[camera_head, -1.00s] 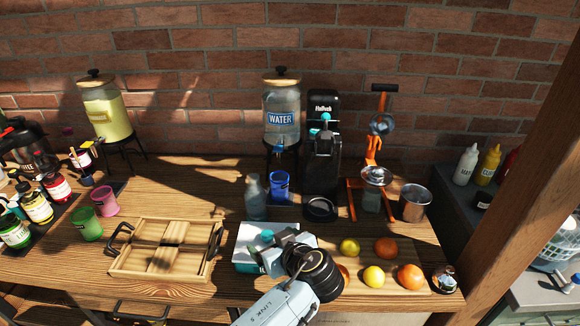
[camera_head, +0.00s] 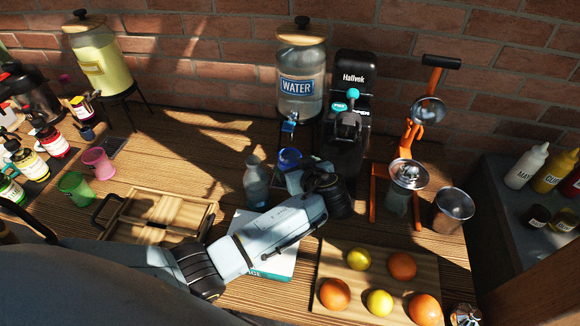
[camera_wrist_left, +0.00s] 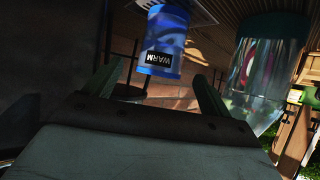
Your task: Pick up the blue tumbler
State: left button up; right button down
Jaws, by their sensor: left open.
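The blue tumbler (camera_head: 289,158) stands below the water dispenser's tap, its lower part hidden behind my left gripper (camera_head: 296,180). In the left wrist view, the blue tumbler (camera_wrist_left: 166,40) bears a dark "WARM" label and lies just beyond the gap between the fingers of my left gripper (camera_wrist_left: 155,85). The fingers are apart and nothing is between them. My right gripper is in neither view.
A clear bottle (camera_head: 257,183) stands close to the left of the tumbler; the wrist view shows it at the right (camera_wrist_left: 262,75). The water dispenser (camera_head: 301,85) is behind, and a black coffee grinder (camera_head: 350,95) stands to the right. A fruit board (camera_head: 340,258) lies in front.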

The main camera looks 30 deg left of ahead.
aim_at(286, 158)
pick_arm(q)
jog(key=shift+w+a+f, duration=0.2)
jog(key=shift+w+a, duration=0.1)
jog(key=shift+a, duration=0.05)
jog(key=x, duration=0.4)
jog(key=shift+f+p, duration=0.1)
jog(key=shift+p, duration=0.25)
jog(key=shift+w+a+f, duration=0.15)
jog(key=shift+a+f, duration=0.1)
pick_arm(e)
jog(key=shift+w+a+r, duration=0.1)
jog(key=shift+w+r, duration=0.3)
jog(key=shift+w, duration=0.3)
pick_arm(q)
jog(key=shift+c, duration=0.5)
jog(key=c, duration=1)
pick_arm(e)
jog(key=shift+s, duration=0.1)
pick_arm(q)
jog(key=shift+r, duration=0.15)
jog(key=shift+c, duration=0.2)
